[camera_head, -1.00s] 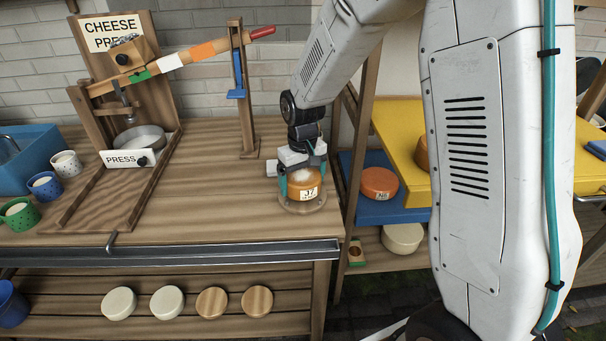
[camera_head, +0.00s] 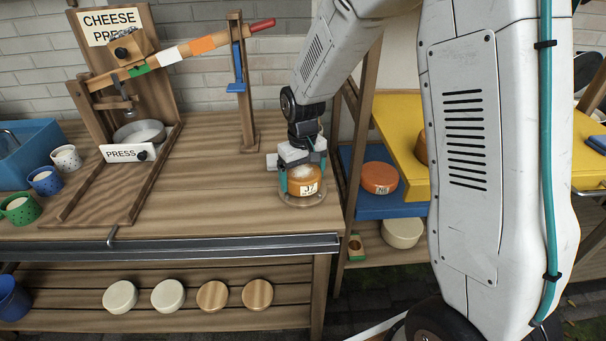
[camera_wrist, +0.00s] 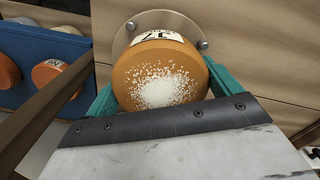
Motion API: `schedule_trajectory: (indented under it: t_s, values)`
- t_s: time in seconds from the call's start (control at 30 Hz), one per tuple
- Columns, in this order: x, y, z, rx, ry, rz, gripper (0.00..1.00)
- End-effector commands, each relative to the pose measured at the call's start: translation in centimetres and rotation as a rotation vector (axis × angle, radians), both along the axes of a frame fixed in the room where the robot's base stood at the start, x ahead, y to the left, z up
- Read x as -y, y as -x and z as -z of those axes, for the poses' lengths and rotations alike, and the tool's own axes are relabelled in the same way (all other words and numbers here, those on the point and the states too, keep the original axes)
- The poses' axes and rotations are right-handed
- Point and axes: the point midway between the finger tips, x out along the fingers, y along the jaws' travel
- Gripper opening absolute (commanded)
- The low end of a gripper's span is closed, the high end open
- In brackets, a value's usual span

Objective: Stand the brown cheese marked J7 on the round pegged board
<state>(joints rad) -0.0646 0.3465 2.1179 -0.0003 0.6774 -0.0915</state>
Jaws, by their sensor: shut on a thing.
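The brown cheese marked J7 (camera_head: 306,184) is on the right end of the bench, upright, with white grains on its top. It also shows in the wrist view (camera_wrist: 160,72). The round pegged board (camera_head: 302,203) is a pale disc directly under the cheese; in the wrist view the board (camera_wrist: 170,20) shows two metal pegs beyond the label side. Whether the cheese fully rests on it is hard to tell. My gripper (camera_head: 303,178) is shut on the cheese, its teal fingers (camera_wrist: 218,80) on either side. The near side of the board is hidden.
The cheese press (camera_head: 125,110) with its PRESS sign stands left on the bench. Coloured cups (camera_head: 45,180) and a blue tub (camera_head: 28,150) are at the far left. To the right, a blue shelf (camera_head: 362,204) holds an orange cheese (camera_head: 379,178). The bench middle is clear.

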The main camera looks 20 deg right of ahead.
Motion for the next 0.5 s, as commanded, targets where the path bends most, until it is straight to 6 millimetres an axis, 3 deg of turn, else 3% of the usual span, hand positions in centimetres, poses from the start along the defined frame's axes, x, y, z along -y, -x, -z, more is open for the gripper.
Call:
schedule_trajectory:
  t_s: [0.5]
  values:
    - [-0.01, -0.04, 0.74, 0.001, 0.000, 0.000, 0.54]
